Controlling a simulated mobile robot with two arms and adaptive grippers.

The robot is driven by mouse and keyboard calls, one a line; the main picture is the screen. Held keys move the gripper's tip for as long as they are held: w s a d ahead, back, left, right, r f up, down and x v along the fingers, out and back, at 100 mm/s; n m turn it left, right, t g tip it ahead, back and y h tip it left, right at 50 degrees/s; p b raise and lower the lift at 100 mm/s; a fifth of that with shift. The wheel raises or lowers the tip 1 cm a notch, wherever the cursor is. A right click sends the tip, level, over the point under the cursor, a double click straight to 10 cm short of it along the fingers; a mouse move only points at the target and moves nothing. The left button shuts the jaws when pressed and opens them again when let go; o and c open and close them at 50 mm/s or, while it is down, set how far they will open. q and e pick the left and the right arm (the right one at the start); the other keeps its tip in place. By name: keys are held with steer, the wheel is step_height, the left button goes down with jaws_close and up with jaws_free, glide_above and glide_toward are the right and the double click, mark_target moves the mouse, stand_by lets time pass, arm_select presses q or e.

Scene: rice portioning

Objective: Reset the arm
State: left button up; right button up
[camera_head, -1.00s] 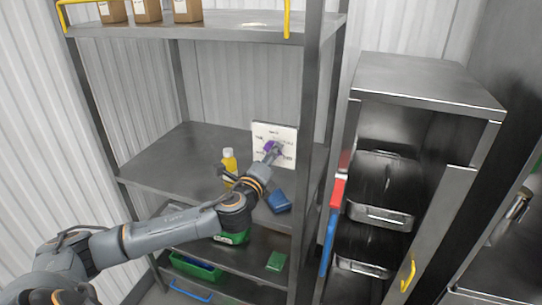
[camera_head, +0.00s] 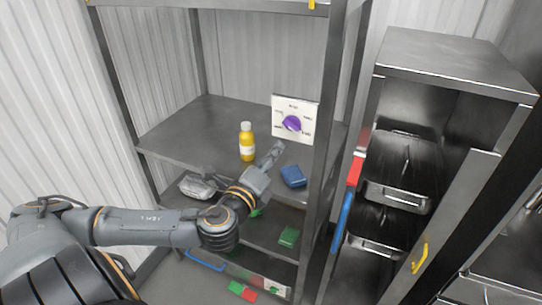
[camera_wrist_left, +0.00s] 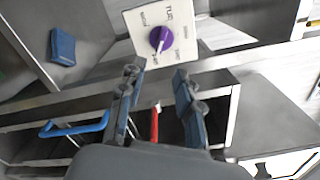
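My left gripper (camera_head: 275,152) is in front of the metal shelf (camera_head: 190,137), short of a white panel (camera_head: 281,102) with a purple knob (camera_head: 292,123). In the left wrist view its fingers (camera_wrist_left: 157,82) are spread apart with nothing between them. The purple knob also shows in the left wrist view (camera_wrist_left: 160,39), beyond the fingertips and not touched. The panel stands upright at the right rear of the shelf board. My right gripper is in neither view.
A yellow bottle (camera_head: 247,147) and a blue object (camera_head: 293,177) are on the same board. A clear packet (camera_head: 197,187) and a green block (camera_head: 289,237) lie lower. A shelf post stands right of the panel. A dark cabinet (camera_head: 450,66) with bins is at the right.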

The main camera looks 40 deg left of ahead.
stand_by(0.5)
arm_select(q)
steer(key=w+a+f+n+g+y+b, duration=0.1)
steer(key=a+f+n+g+b, duration=0.2)
steer(key=f, duration=1)
steer(key=w+a+f+n+g+b, duration=0.15)
steer(key=a+f, duration=0.35)
steer(key=f, duration=0.9)
steer(key=s+f+n+g+h+b, duration=0.1)
steer(key=s+f+n+g, duration=0.3)
steer(key=f, duration=0.8)
steer(key=s+f+n+g+b, duration=0.1)
steer(key=s+f, duration=0.4)
steer(key=f, duration=0.6)
steer(key=s+d+f+n+g+h+b, duration=0.1)
steer(key=s+d+f+n+g+b, duration=0.15)
steer(key=s+f, duration=0.65)
steer(key=s+d+f+n+g+h+b, duration=0.1)
steer(key=s+d+f+n+g, duration=0.1)
steer(key=s+d+f, duration=0.6)
steer(key=s+d+f+n+g+h+b, duration=0.1)
steer(key=s+d+f+n+g+h, duration=0.1)
steer(key=s+d+f+n, duration=0.3)
steer(key=s+d+f, duration=0.3)
steer(key=s+f, duration=0.4)
steer(key=s, duration=0.5)
steer(key=shift+s+d+f, duration=0.15)
steer(key=shift+f, duration=0.15)
